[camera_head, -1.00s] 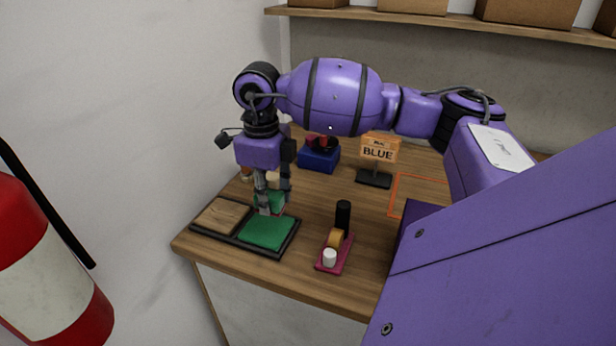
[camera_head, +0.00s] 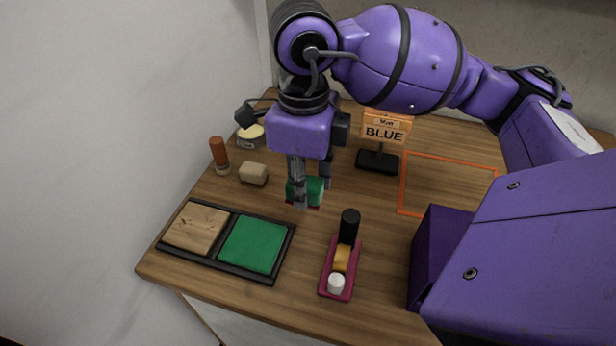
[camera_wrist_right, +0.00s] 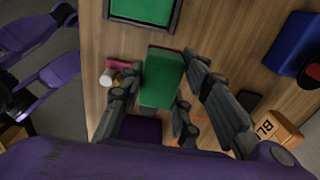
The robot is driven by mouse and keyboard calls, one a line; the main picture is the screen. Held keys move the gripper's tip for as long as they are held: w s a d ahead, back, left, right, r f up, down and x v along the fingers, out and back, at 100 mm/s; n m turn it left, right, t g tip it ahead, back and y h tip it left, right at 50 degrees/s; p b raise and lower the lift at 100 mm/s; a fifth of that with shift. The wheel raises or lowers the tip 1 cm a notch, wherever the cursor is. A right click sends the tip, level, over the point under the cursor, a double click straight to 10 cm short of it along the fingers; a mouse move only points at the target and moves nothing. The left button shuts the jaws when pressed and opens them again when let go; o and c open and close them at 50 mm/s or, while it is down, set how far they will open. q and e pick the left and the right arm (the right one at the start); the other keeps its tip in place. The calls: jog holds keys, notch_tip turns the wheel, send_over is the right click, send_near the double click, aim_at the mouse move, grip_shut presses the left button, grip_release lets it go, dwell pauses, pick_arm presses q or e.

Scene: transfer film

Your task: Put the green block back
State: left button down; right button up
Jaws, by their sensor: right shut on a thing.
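The green block (camera_head: 313,190) is held between the fingers of my right gripper (camera_head: 308,192), which is shut on it. The fingers partly hide the block in the head view. In the right wrist view the block (camera_wrist_right: 163,78) shows between the two fingers (camera_wrist_right: 165,100). A dark-framed tray (camera_head: 225,268) lies at the table's front left, with a wooden panel (camera_head: 196,228) on its left and a green panel (camera_head: 253,244) on its right. The block appears above the table, behind and right of the tray. My left gripper is not seen.
A magenta holder (camera_head: 327,270) with a black cylinder (camera_head: 349,226), a tan piece and a white cylinder stands right of the tray. A BLUE sign (camera_head: 384,132) stands behind. An orange outline (camera_head: 450,160) surrounds bare table. A beige block (camera_head: 253,173) and brown cylinder (camera_head: 219,155) are at left.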

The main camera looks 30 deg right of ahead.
jog(key=w+d+f, duration=0.1)
jog(key=w+f, duration=0.1)
jog(key=w, duration=0.1)
jog(key=w+d+f, duration=0.2)
jog(key=w+f, duration=0.1)
jog(key=w, duration=0.1)
jog(key=w+d+f, duration=0.1)
jog(key=w+f, duration=0.2)
jog(key=w, duration=0.1)
jog(key=shift+d+f, duration=0.15)
jog(key=shift+d, duration=0.25)
jog(key=shift+w+d+f, duration=0.2)
jog(key=shift+w+f, duration=0.35)
jog(key=shift+f, duration=0.15)
jog(key=shift+w+f, duration=0.1)
jog(key=shift+f, duration=1.45)
jog(key=shift+f, duration=0.2)
jog(key=o, duration=1.1)
jog(key=shift+r, duration=0.1)
